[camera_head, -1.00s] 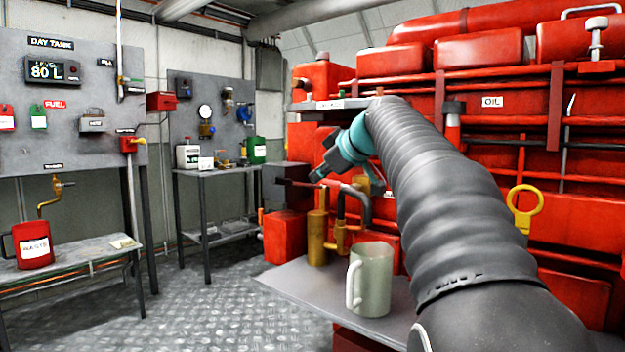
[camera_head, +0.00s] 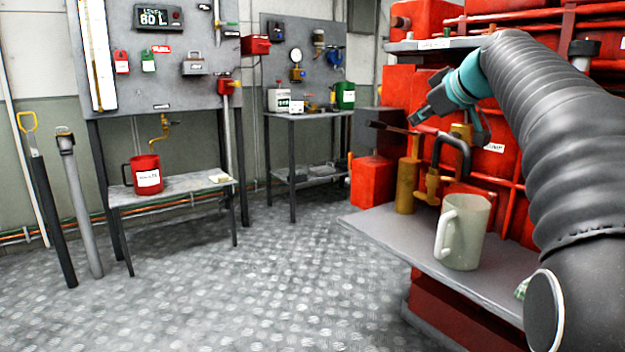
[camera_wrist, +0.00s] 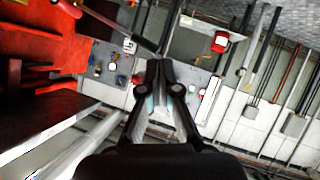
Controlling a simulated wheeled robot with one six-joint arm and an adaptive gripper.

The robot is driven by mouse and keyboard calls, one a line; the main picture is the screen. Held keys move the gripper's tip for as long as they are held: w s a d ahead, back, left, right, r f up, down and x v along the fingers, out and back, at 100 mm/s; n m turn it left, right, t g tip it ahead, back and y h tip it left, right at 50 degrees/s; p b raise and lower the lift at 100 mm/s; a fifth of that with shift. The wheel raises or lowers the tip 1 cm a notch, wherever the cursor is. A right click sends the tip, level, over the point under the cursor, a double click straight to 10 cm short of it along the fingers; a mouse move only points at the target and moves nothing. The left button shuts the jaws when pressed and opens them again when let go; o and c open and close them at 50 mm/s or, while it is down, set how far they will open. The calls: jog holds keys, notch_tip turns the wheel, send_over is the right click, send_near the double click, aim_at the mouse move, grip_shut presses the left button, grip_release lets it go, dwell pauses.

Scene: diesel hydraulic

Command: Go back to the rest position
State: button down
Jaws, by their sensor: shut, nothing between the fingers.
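My gripper (camera_head: 414,117) is at the end of my dark arm with its teal collar, in front of the red engine, above the left part of the grey bench. In the wrist view my gripper (camera_wrist: 160,70) has its two black fingers close together with nothing between them. Its tips point toward the wall panels. In the head view it is just above the brass fitting (camera_head: 407,185) with a dark handle; I cannot tell whether they touch.
A pale jug (camera_head: 467,235) stands on the grey bench (camera_head: 395,228) below my arm. The red engine (camera_head: 505,185) fills the right. A red can (camera_head: 147,175) sits on a low table (camera_head: 180,188) at left. The patterned floor (camera_head: 260,285) between is clear.

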jog(key=s+f+m+g+h+p, duration=0.15)
jog(key=s+f+m, duration=0.25)
jog(key=f, duration=0.5)
jog(key=s+f+m+g+h, duration=0.1)
jog(key=s+f+m+g, duration=0.25)
jog(key=f, duration=0.55)
jog(key=s+a+f+p, duration=0.2)
jog(key=s+a+f, duration=0.1)
jog(key=s, duration=0.6)
jog(key=s+a+f+p, duration=0.2)
jog(key=s+a+f, duration=0.1)
jog(key=s, duration=0.6)
jog(key=s+a+f+g+p, duration=0.1)
jog(key=s+a+f, duration=0.2)
jog(key=s, duration=0.6)
jog(key=shift+s+a+f+h+p, duration=0.35)
jog(key=shift+a+f+p, duration=0.05)
jog(key=shift+a, duration=0.55)
